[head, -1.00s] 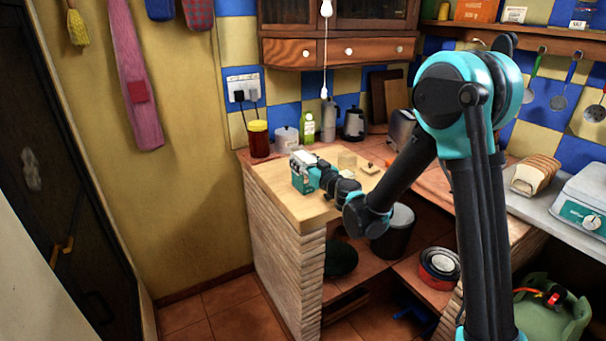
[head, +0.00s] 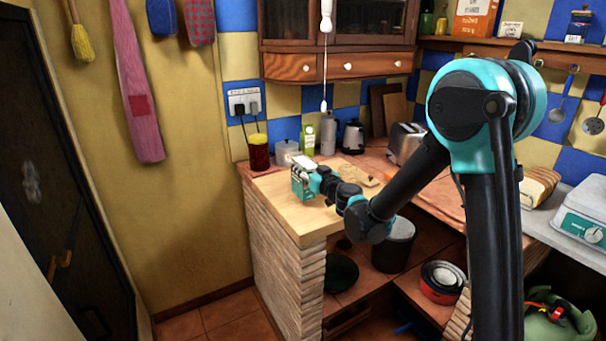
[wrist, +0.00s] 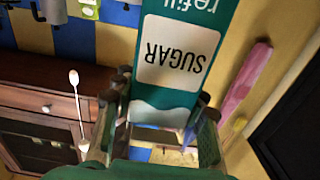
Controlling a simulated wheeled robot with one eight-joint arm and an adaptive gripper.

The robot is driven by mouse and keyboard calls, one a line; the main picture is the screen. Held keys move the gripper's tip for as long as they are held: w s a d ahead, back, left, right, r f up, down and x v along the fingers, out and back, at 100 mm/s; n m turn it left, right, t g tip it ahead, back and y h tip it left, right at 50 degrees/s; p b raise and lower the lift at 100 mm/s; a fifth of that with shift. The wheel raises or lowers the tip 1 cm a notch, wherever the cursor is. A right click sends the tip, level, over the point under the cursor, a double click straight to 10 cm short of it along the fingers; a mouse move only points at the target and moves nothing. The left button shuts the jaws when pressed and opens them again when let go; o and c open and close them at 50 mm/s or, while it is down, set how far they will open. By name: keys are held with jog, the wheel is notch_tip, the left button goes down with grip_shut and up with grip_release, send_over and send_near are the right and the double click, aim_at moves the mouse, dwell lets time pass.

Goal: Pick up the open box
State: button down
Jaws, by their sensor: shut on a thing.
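The open box is a teal and white carton (head: 301,184) at the left part of the wooden counter top in the head view. In the wrist view the box (wrist: 180,62) fills the upper middle, its white label reading "SUGAR" upside down. My gripper (head: 313,183) comes from the right in the head view and is shut on the box. In the wrist view its fingers (wrist: 160,115) lie on both sides of the box. I cannot tell whether the box's bottom touches the counter. The far side of the box is hidden.
The wooden counter top (head: 300,224) has bare room in front of the box. Behind stand a red jar with a yellow lid (head: 258,152), a white pot (head: 286,154), a green bottle (head: 307,140) and a kettle (head: 353,137). A cord (head: 324,70) hangs above.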

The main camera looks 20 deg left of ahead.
notch_tip(320, 180, up, 17)
dwell(0.4)
dwell(0.4)
